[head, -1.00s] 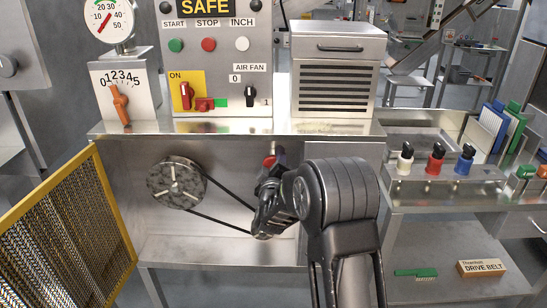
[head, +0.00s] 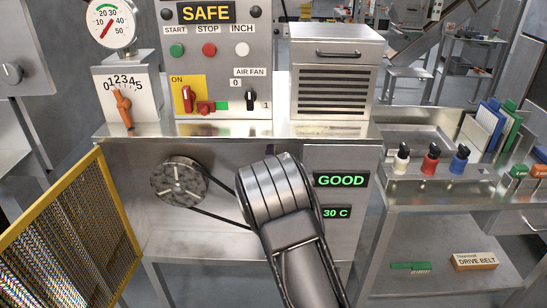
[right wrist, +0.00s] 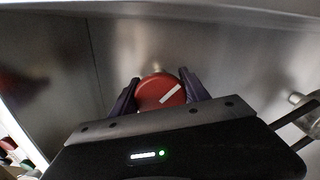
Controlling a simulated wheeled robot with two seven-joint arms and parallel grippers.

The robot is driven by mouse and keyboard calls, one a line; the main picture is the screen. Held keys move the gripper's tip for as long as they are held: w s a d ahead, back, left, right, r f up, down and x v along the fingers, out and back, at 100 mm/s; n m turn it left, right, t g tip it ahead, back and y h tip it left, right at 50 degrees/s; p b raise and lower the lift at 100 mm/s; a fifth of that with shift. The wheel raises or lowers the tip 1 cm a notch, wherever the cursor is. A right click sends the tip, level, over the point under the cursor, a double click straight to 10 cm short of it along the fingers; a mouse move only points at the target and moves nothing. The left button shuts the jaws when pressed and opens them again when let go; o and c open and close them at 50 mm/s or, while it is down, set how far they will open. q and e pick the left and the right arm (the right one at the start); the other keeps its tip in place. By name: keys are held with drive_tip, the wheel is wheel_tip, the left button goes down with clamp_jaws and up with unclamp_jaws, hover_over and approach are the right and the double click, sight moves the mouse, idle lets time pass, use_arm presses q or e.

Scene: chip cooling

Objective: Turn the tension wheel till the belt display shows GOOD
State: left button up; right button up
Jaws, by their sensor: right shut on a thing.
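The belt display (head: 341,180) reads GOOD in green on the right of the machine's front. The tension wheel is hidden behind my right arm in the head view. In the right wrist view it is a red round knob (right wrist: 160,90) with a white mark slanting up to the right. My right gripper (right wrist: 160,95) is shut on it, one dark finger on each side. The drive belt (head: 222,215) runs from a grey pulley (head: 179,182) to behind my right arm. My left gripper is not in view.
A yellow-framed mesh guard (head: 70,235) stands open at the left. A smaller display (head: 337,213) reads 30 C. The panel above shows SAFE (head: 205,12). At the right, a bench (head: 440,180) holds bottles; a DRIVE BELT box (head: 474,262) and green brush (head: 411,267) lie below.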

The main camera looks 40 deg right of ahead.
drive_tip(key=shift+n, duration=0.7)
drive_tip(key=o, duration=1.4)
drive_tip(key=shift+c, duration=0.2)
drive_tip(key=shift+a, duration=0.1)
drive_tip(key=v, duration=0.7)
drive_tip(key=shift+s+a+b, duration=0.2)
drive_tip(key=shift+s+b, duration=0.1)
